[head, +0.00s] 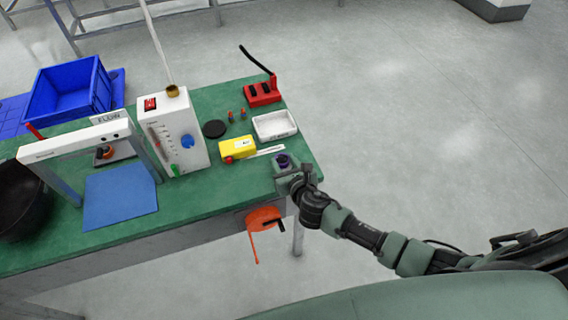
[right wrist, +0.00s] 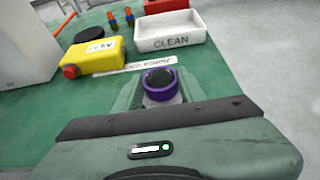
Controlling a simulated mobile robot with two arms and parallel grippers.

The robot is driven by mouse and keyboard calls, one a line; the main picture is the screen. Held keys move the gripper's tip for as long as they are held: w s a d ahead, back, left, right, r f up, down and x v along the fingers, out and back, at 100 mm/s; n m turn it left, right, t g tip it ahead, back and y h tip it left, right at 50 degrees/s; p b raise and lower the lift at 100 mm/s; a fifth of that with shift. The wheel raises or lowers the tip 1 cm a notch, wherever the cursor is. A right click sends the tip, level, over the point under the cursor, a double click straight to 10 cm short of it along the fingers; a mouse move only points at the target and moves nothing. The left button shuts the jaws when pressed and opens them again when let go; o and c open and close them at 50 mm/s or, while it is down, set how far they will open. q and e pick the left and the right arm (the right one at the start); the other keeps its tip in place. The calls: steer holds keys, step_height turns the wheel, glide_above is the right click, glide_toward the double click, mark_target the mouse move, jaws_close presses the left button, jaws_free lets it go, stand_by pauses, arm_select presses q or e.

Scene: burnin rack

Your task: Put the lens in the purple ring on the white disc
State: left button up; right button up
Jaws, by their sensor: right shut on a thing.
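The purple ring with its dark lens (right wrist: 160,82) is between the fingers of my right gripper (right wrist: 161,97), seen close up in the right wrist view. In the head view the purple ring (head: 284,161) shows small at the right end of the green bench, and my right gripper (head: 289,172) is shut on it there. I cannot tell whether the ring touches the bench top. I cannot make out the white disc for certain in either view. My left gripper is not in view.
On the green bench (head: 230,187) a white tray marked CLEAN (head: 275,125), a yellow bottle (head: 238,148) and a white label strip lie near the gripper. A black disc (head: 214,129), a white flow-meter box (head: 174,135), a white arch (head: 75,138) and a blue mat (head: 120,195) stand farther left.

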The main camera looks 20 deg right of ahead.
steer(key=shift+f, duration=0.15)
steer(key=shift+f, duration=0.15)
steer(key=o, duration=1.3)
steer(key=shift+r, duration=0.35)
steer(key=v, duration=1.2)
steer(key=shift+f, duration=0.15)
